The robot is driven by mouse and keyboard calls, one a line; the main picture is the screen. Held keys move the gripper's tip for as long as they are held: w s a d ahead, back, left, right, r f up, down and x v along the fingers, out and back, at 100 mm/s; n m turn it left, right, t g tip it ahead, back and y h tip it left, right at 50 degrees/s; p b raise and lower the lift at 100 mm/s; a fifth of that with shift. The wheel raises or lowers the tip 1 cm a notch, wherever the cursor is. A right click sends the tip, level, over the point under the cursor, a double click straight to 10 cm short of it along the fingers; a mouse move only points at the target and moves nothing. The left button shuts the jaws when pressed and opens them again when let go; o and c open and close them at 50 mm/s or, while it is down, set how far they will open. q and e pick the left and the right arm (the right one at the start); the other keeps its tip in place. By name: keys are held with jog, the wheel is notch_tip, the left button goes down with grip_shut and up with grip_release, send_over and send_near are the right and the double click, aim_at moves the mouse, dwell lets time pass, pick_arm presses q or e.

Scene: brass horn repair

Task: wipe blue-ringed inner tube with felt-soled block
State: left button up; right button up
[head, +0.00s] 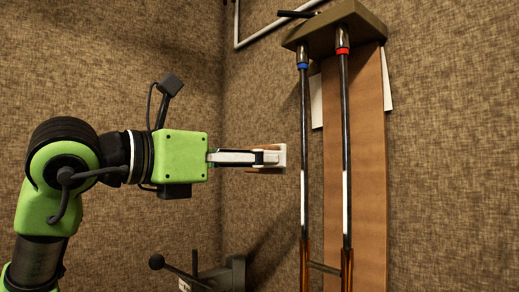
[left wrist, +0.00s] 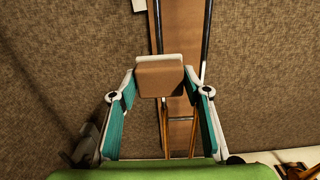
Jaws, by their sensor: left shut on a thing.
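The blue-ringed inner tube (head: 304,150) is a long, thin, dark shiny tube with a pale stretch, running down from the olive block at the top. Its blue ring (head: 303,66) is near the top end. My left gripper (head: 266,158) is shut on the felt-soled block (head: 281,151), tan with a pale sole facing the tubes. In the head view, the block is just left of the blue-ringed tube, with a small gap between. In the left wrist view, the block (left wrist: 160,78) sits between my fingertips and hides part of the left tube. My right gripper is not in view.
A red-ringed tube (head: 347,150) runs parallel on the right, joined low down by a crossbar (head: 323,268). A brown board (head: 371,170) lies behind both. An olive holder (head: 350,22) bears their top ends. A dark clamp-like fixture (head: 236,270) stands at bottom left of the tubes.

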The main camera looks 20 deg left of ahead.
pick_arm(q)
jog(key=p+x, duration=0.1)
jog(key=x, duration=0.4)
jog(key=shift+w+d, duration=0.15)
jog(key=shift+d, duration=0.05)
jog(key=shift+x, duration=0.95)
dwell(0.6)
jog(key=shift+r+p, duration=0.1)
jog(key=shift+p, duration=0.2)
jog(key=shift+r+p, duration=1.35)
jog(key=shift+r, duration=0.6)
jog(key=shift+f, duration=0.1)
jog(key=shift+f, duration=0.15)
notch_tip(320, 180, down, 4)
jog(key=b, duration=0.4)
